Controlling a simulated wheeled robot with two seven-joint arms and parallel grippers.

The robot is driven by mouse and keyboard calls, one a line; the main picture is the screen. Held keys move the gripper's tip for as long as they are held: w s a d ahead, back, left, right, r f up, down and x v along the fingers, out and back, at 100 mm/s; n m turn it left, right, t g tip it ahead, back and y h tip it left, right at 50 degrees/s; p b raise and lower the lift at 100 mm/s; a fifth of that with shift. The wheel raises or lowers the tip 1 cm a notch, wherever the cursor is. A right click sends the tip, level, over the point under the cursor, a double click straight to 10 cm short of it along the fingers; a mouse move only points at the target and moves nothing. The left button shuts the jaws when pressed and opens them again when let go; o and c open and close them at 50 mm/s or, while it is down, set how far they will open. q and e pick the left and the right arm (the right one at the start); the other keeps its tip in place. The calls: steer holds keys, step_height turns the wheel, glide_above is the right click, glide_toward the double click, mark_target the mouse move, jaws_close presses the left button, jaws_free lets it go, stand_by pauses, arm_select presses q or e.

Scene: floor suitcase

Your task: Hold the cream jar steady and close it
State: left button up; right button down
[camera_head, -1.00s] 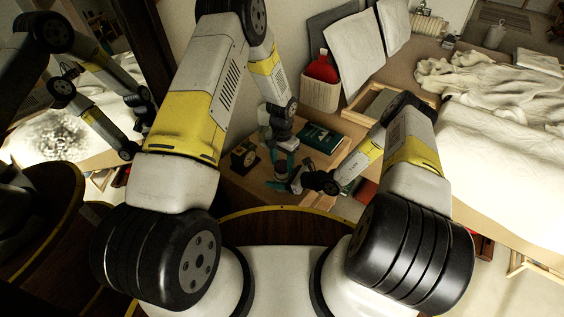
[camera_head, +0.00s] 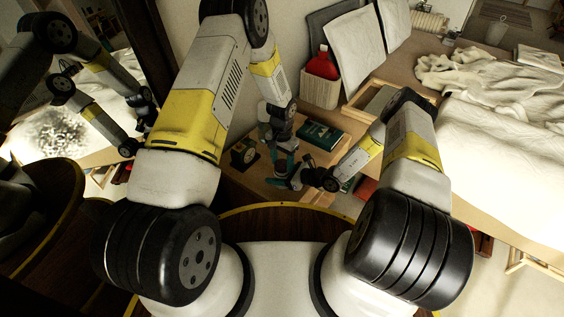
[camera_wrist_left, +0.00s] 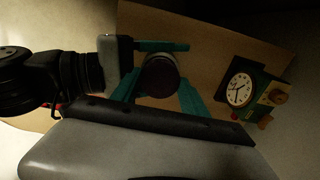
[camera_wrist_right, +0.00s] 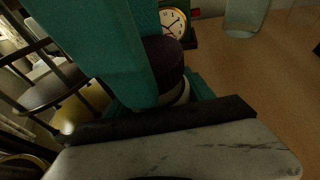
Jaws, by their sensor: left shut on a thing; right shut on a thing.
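The cream jar shows in the right wrist view with a dark purple lid (camera_wrist_right: 165,58) above a pale body (camera_wrist_right: 181,93). The lid's round top (camera_wrist_left: 159,76) faces the left wrist view. My left gripper (camera_head: 289,180) reaches down from above with its teal fingers (camera_wrist_left: 160,92) shut on either side of the lid. My right gripper (camera_head: 305,177) comes in from the side and is shut on the jar's body. A large teal finger of the left gripper crosses the right wrist view and hides part of the jar. The grippers hide the jar in the head view.
A clock (camera_head: 243,155) stands left of the grippers on the wooden surface (camera_head: 262,184). It also shows in the left wrist view (camera_wrist_left: 240,89). A dark green book (camera_head: 320,136) lies behind. A glass (camera_wrist_right: 245,16) stands near. A bed (camera_head: 495,130) is at the right.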

arm_select(q)
steer(key=shift+a+f, duration=0.15)
steer(key=shift+f, duration=0.6)
steer(key=o, duration=1.3)
steer(key=shift+o, duration=0.2)
steer(key=shift+d, duration=0.25)
